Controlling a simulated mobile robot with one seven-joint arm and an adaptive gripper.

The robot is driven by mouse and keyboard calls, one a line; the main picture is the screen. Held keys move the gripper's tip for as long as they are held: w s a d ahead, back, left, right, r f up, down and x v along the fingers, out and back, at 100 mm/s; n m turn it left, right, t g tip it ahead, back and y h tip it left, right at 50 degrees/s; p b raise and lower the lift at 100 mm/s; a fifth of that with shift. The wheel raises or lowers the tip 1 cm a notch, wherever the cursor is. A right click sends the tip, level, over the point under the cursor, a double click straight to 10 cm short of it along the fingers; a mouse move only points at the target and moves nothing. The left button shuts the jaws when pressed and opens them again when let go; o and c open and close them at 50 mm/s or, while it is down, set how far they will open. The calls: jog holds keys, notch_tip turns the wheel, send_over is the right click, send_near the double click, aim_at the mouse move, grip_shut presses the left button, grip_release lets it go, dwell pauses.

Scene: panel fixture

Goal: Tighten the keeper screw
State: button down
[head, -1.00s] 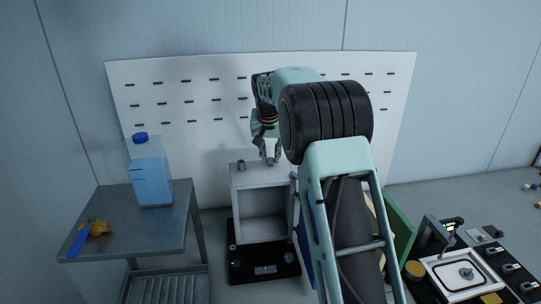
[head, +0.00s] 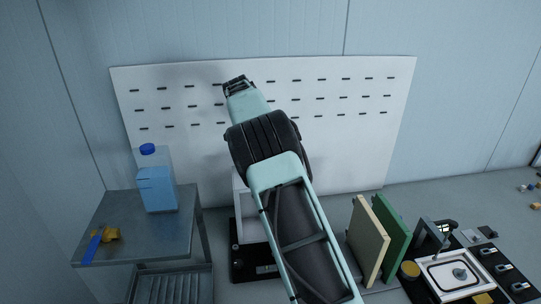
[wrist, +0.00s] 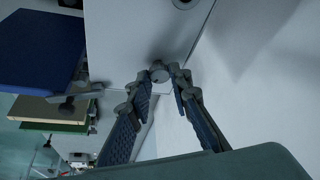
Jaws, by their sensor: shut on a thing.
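In the wrist view my gripper (wrist: 160,82) has its two fingers closed in around a small round grey head (wrist: 158,70), which looks like the keeper screw. It sits at the edge of a pale box face (wrist: 125,40), and the fingertips are on either side of it. The fingers partly cover the screw, so its depth and turn cannot be seen. In the head view the box (head: 239,215) shows only its left part; my arm hides the rest of it, the screw and my gripper.
A metal cart (head: 130,225) at left holds a blue-capped jug (head: 157,185) and a yellow and blue item (head: 103,236). Cream (head: 369,240) and green (head: 392,232) boards stand right of my arm. A slotted white panel (head: 350,130) is behind. A blue slab (wrist: 40,48) shows in the wrist view.

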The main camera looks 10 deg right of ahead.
jog(key=shift+w+m+g, duration=0.1)
jog(key=shift+m+g, duration=0.3)
jog(key=shift+m, duration=1.2)
jog(key=c, duration=1.8)
grip_release()
jog(key=shift+o, duration=0.2)
jog(key=a+r, duration=0.2)
jog(key=r, duration=0.1)
jog(key=shift+s, duration=0.2)
jog(key=s+a, duration=0.3)
jog(key=a, duration=0.7)
jog(key=shift+a, duration=0.4)
jog(key=shift+f, duration=0.1)
